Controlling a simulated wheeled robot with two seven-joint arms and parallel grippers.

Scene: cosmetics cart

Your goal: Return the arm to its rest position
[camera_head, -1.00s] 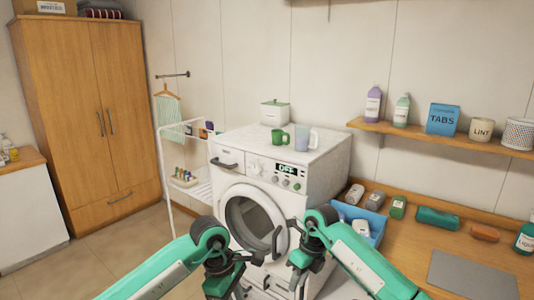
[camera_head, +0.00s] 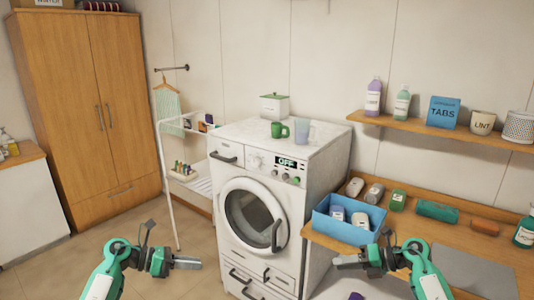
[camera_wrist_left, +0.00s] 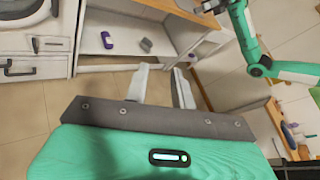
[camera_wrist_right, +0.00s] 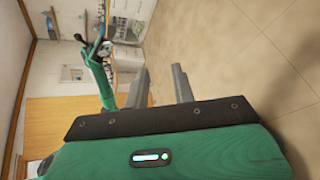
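My left gripper (camera_head: 187,262) is at the lower left of the head view, in front of the washing machine and apart from it. In the left wrist view its two fingers (camera_wrist_left: 160,85) stand apart with nothing between them. My right gripper (camera_head: 349,262) is at the lower right, below the blue bin and in front of the counter. In the right wrist view its fingers (camera_wrist_right: 160,85) stand apart and empty. Both arms are bent, with the grippers pointing inward towards each other.
The white washing machine (camera_head: 232,172) stands in the middle with its round door shut. A blue bin (camera_head: 340,229) holding items sits on the wooden counter (camera_head: 420,228) at right. A white drying rack (camera_head: 163,190) stands left of the machine. The floor at left is clear.

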